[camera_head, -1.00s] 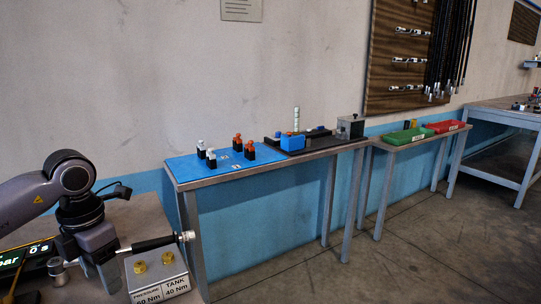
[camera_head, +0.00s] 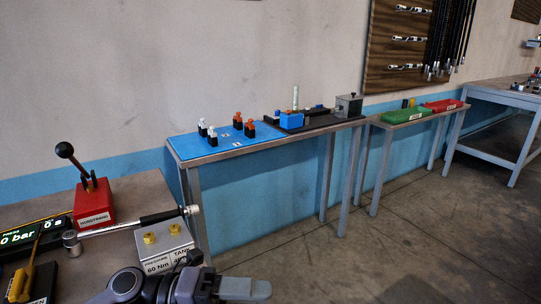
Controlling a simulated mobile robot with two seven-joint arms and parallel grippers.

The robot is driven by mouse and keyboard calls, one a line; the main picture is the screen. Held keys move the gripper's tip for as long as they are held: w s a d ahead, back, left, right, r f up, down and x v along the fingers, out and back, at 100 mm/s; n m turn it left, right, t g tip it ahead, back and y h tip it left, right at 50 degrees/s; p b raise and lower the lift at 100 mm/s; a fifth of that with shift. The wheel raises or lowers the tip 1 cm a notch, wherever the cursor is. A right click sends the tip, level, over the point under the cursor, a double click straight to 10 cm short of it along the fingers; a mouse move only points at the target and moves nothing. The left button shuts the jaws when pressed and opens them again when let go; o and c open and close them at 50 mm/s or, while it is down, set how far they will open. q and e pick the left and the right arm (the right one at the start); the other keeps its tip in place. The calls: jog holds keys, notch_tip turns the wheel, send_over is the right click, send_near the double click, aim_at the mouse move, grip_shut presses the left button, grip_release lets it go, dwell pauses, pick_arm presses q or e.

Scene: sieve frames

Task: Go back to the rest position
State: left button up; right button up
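My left gripper (camera_head: 250,289) is at the bottom edge, in front of the workbench with the labelled block. Its fingers point right, and one finger hides the other, so I cannot tell whether it is open. Nothing shows between them. A torque wrench (camera_head: 130,225) with a black handle lies across the near bench, its handle end by the grey block (camera_head: 165,247) with two brass fittings. My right gripper is out of view.
A red box with a black lever (camera_head: 94,203) and a green-lit display (camera_head: 25,236) stand on the near bench. A long table with a blue mat (camera_head: 203,148) runs along the wall. Green (camera_head: 405,115) and red (camera_head: 441,105) trays are further right. Floor at the right is clear.

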pick_arm(q)
jog(key=w+a+f+n+t+y+p, duration=0.1)
jog(key=w+a+f+n+t+y, duration=0.2)
jog(key=n+t, duration=0.75)
jog(key=a+f+n+t+y, duration=0.4)
jog(key=n+t, duration=0.3)
jog(key=n, duration=0.6)
jog(key=s+a+f+n+g+y, duration=0.3)
jog(key=s+a+f+n+y, duration=0.1)
jog(key=f, duration=0.5)
jog(key=s+a+f+n+g+y+p, duration=0.1)
jog(key=s+a+f+n+g+y, duration=0.2)
jog(key=s+a+f+n, duration=0.3)
jog(key=s+f+n+y, duration=0.1)
jog(key=s+f+n, duration=0.1)
jog(key=s, duration=0.1)
jog(key=shift+s+a+f+y, duration=0.2)
jog(key=shift+a+f+y, duration=0.1)
jog(key=shift+f+y, duration=0.1)
